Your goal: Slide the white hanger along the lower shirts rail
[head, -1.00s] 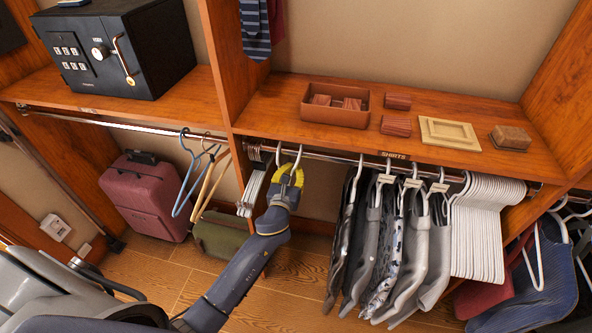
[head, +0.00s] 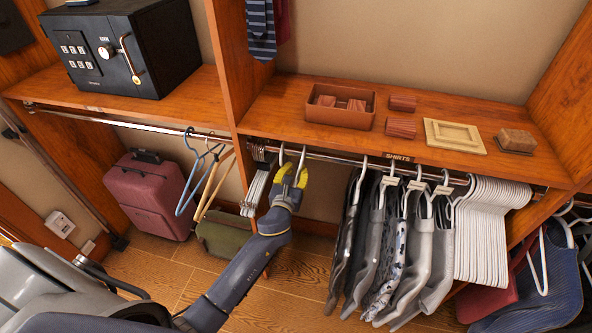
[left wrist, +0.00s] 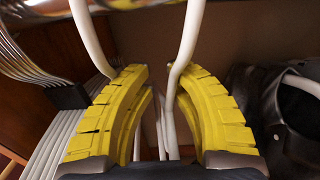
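The shirts rail (head: 330,158) runs under the shelf and carries a small label reading SHIRTS (head: 398,157). Two white hanger hooks hang from it at my left gripper (head: 291,178). In the left wrist view, the right white hook (left wrist: 188,40) comes down into the gap between the yellow fingertips (left wrist: 160,75), close to the right finger. The left white hook (left wrist: 90,38) passes behind the left finger. The fingers stand apart, so the gripper is open around the white hanger's neck. The hanger's lower part is mostly hidden by the gripper. My right gripper is out of view.
Dark and white hangers (head: 256,185) crowd the rail's left end by the divider. Hanging clothes (head: 380,240) and packed white hangers (head: 490,230) fill its right part. Bare rail lies between gripper and clothes. The shelf above holds a brown box (head: 338,113).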

